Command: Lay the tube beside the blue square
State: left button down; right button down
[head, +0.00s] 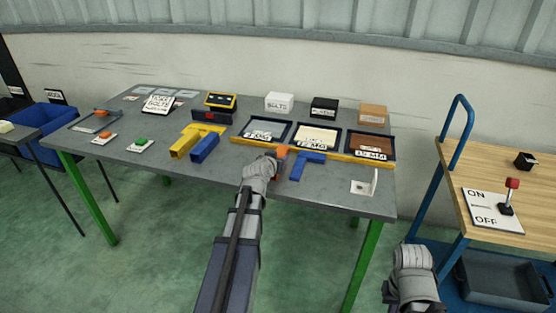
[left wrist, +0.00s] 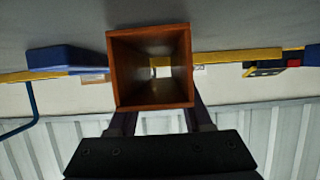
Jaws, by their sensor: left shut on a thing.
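An orange square hollow tube (head: 282,152) is in my left gripper (head: 276,160), low over the front of the grey table. In the left wrist view the tube (left wrist: 118,70) shows its open end, with the fingers of the left gripper (left wrist: 155,118) on either side. The blue square (head: 297,169), an L-shaped piece, lies just right of the tube in the head view. A blue piece, likely the square (left wrist: 65,58), also shows in the left wrist view. My wrist hides part of the tube. My right arm is low at the right; its fingers cannot be made out.
A yellow rail (head: 338,158) runs in front of several dark trays (head: 238,136). A yellow tube (head: 190,145) and a blue tube (head: 205,148) lie left. A white bracket (head: 375,182) stands near the right corner. The front edge between is clear.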

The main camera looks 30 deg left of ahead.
pick_arm(q)
jog(key=shift+f, duration=0.2)
jog(key=shift+c, duration=1.6)
grip_release()
jog(key=shift+r, duration=0.1)
pick_arm(e)
jog(key=shift+f, duration=0.15)
